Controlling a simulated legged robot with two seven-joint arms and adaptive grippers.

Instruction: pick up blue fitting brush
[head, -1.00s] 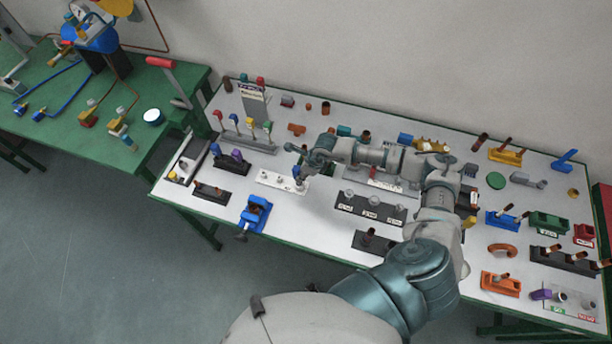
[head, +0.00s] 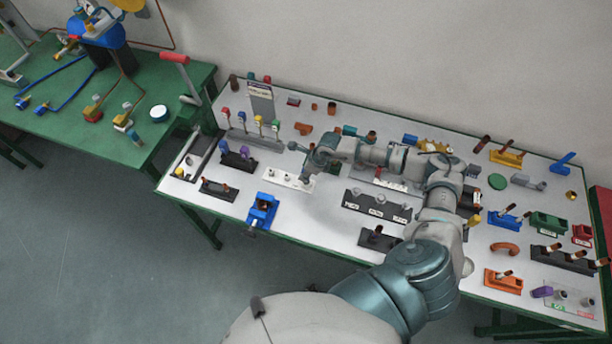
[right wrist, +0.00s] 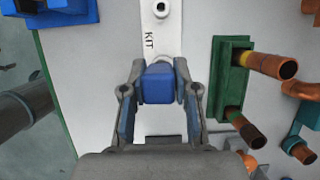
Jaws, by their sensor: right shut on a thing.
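The blue fitting brush shows in the right wrist view as a blue block-shaped handle (right wrist: 158,84). My right gripper (right wrist: 159,78) is shut on it, with one finger on each side. The rest of the brush is hidden below the handle, so I cannot tell whether it is clear of its white holder (right wrist: 159,38), which lies beneath. In the head view my right gripper (head: 305,168) is over the white holder (head: 285,180), and the brush is hardly distinguishable there. My left gripper is not in view.
A green block (right wrist: 230,80) with copper pipe pieces is close to the right of the gripper in the wrist view. A blue vise (head: 262,211) stands at the table's front edge. A rack of coloured-handled tools (head: 250,130) stands behind.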

